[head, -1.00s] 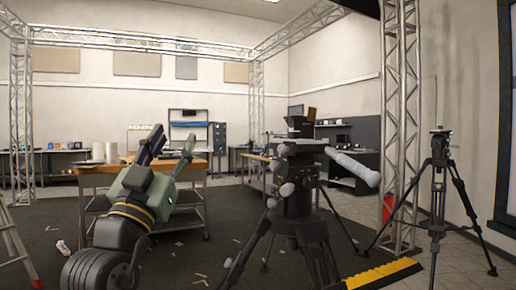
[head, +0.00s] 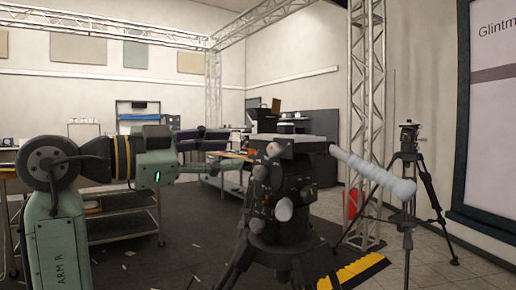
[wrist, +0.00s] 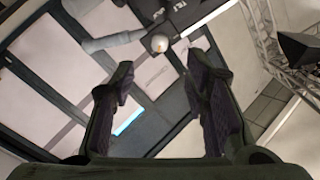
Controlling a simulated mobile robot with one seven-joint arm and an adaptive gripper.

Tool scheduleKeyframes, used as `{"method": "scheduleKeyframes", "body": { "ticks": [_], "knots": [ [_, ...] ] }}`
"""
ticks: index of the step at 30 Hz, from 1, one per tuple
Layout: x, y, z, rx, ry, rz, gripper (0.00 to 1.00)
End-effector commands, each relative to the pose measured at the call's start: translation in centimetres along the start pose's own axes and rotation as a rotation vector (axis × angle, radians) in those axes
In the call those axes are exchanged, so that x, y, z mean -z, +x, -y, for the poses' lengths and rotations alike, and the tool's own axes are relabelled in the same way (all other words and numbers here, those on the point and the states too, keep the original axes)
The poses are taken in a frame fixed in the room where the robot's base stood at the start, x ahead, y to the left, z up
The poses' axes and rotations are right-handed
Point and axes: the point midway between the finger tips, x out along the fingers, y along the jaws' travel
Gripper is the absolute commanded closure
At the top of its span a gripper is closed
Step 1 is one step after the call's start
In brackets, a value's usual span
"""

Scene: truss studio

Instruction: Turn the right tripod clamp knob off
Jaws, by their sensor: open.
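A black tripod head (head: 292,185) stands right of centre in the head view, with a long pale grey handle (head: 375,172) pointing right. Several pale rounded knobs are on its side: an upper knob (head: 273,149), a middle knob (head: 260,172) and a lower knob (head: 284,209). I cannot tell which one is the right clamp knob. My gripper (head: 236,152) is open and empty, left of the head and pointing at it. In the wrist view, my open gripper (wrist: 162,82) frames a pale knob (wrist: 160,43) on a dark part, beyond the fingertips. A grey bar (wrist: 112,41) lies left of it.
A second tripod (head: 408,165) stands at the right by a truss post (head: 366,110). A yellow-black strip (head: 352,276) lies on the floor near the tripod's feet. A cart (head: 125,222) stands behind my arm. Small scraps lie on the dark floor.

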Motion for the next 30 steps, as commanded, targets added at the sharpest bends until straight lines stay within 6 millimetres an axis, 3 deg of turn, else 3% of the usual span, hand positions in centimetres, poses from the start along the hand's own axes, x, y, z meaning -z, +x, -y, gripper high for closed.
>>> {"method": "scheduleKeyframes", "body": {
  "ticks": [15, 21, 30],
  "knots": [
    [0.1, 8.8, 0.1, 0.002, -0.003, -0.002, 0.58],
    [0.0, 9.9, 0.1, 0.005, -0.002, -0.002, 0.58],
    [0.0, 9.9, 0.1, 0.005, -0.002, -0.001, 0.61]
  ]
}}
